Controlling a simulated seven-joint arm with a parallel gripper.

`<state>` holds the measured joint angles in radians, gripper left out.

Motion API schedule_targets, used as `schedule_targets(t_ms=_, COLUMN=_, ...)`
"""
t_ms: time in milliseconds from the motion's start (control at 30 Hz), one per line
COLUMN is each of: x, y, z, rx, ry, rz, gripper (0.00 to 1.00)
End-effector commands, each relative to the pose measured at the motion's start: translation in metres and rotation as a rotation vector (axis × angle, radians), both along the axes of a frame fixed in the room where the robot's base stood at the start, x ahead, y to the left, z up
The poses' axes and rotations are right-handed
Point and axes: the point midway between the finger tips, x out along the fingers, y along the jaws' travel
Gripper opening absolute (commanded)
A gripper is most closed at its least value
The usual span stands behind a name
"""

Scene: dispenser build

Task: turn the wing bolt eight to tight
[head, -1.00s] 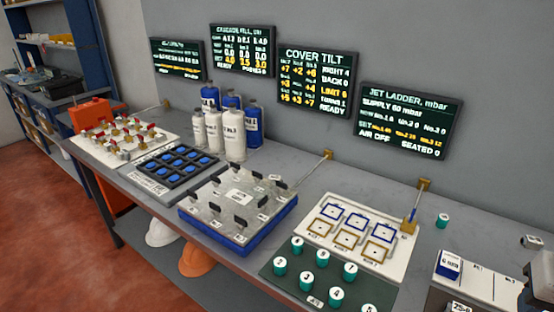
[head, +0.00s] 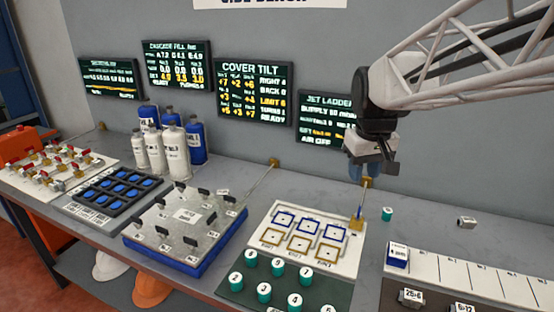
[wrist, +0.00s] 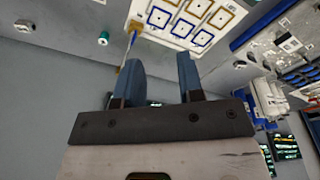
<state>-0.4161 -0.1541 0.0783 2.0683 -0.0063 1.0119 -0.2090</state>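A grey cover plate (head: 165,222) sits on a blue base (head: 172,256) at the middle of the bench. Several black wing bolts (head: 190,241) stand around its edges, with small tags too small to read, so I cannot tell which is number eight. My gripper (head: 372,172) is in the air to the right of the plate, in front of the wall, well apart from it. In the wrist view my gripper (wrist: 158,78) is open, with nothing between its blue fingers. The plate also shows at the right of the wrist view (wrist: 258,50).
A COVER TILT screen (head: 253,92) hangs behind the plate and shows READY. White and blue bottles (head: 173,150) stand behind the plate. A black tray with blue pads (head: 92,202) is to its left. A white board with square frames (head: 262,218) and teal cylinders (head: 264,291) lie to its right.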

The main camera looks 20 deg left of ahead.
Motion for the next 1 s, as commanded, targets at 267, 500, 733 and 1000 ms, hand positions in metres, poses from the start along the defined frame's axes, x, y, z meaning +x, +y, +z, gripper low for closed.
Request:
schedule_targets(t_ms=267, x=0.036, y=0.087, z=-0.006, rx=-0.016, ry=0.018, rz=0.149, gripper=0.35)
schedule_targets(t_ms=500, x=0.056, y=0.167, z=-0.017, rx=-0.029, ry=0.032, rz=0.275, gripper=0.35)
schedule_targets(t_ms=733, x=0.065, y=0.247, z=-0.033, rx=-0.042, ry=0.044, rz=0.397, gripper=0.35)
schedule_targets(t_ms=1000, x=0.063, y=0.345, z=-0.058, rx=-0.058, ry=0.058, rz=0.539, gripper=0.35)
